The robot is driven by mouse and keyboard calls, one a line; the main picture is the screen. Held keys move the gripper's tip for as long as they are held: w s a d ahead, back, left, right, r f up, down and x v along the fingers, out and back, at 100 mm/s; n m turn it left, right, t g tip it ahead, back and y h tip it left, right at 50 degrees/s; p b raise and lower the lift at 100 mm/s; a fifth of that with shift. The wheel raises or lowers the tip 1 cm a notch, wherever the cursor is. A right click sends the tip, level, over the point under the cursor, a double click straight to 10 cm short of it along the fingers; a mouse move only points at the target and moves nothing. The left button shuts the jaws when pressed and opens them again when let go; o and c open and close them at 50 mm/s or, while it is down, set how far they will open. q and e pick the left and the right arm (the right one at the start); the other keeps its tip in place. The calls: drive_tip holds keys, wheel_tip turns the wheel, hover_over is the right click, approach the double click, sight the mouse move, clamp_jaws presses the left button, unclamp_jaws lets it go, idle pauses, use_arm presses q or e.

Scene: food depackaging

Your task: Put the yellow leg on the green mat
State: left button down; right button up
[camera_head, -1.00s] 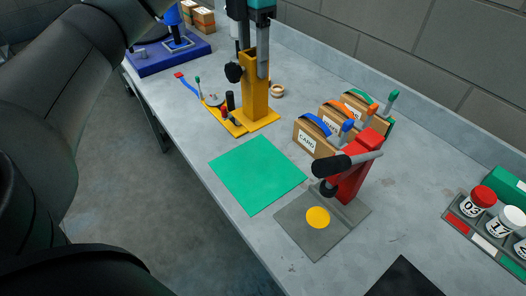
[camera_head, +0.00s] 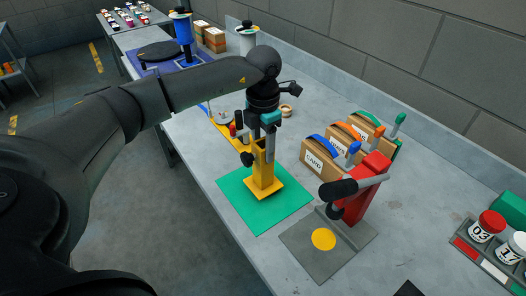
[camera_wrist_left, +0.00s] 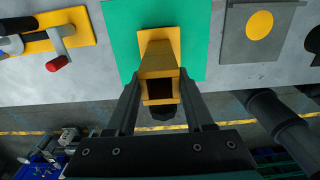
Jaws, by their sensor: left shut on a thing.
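The yellow leg (camera_head: 262,178), an upright square hollow column with a flat foot and a black knob, stands over the green mat (camera_head: 293,208). My left gripper (camera_head: 265,143) is shut on its upper part from above. In the left wrist view, the leg (camera_wrist_left: 157,62) is between the fingers of the gripper (camera_wrist_left: 160,97), and its foot is within the outline of the mat (camera_wrist_left: 120,22). I cannot tell for certain whether the foot touches the mat. My right gripper is not in view.
A red press (camera_head: 362,190) with a black handle stands on a grey plate (camera_head: 318,262) right of the mat. Cardboard boxes (camera_head: 318,158) with coloured handles stand behind. A yellow tool with a red-knobbed crank (camera_wrist_left: 50,41) is beside the mat. A jar rack (camera_head: 478,262) is at far right.

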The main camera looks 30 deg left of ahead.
use_arm(q)
drive_tip(key=shift+w+f, duration=0.1)
drive_tip(key=shift+f, duration=1.05)
drive_tip(key=c, duration=0.8)
unclamp_jaws()
drive_tip(key=shift+f, duration=0.15)
drive_tip(key=o, duration=0.5)
drive_tip(key=shift+r, duration=0.25)
wheel_tip(320, 180, up, 12)
drive_tip(key=shift+b, duration=0.65)
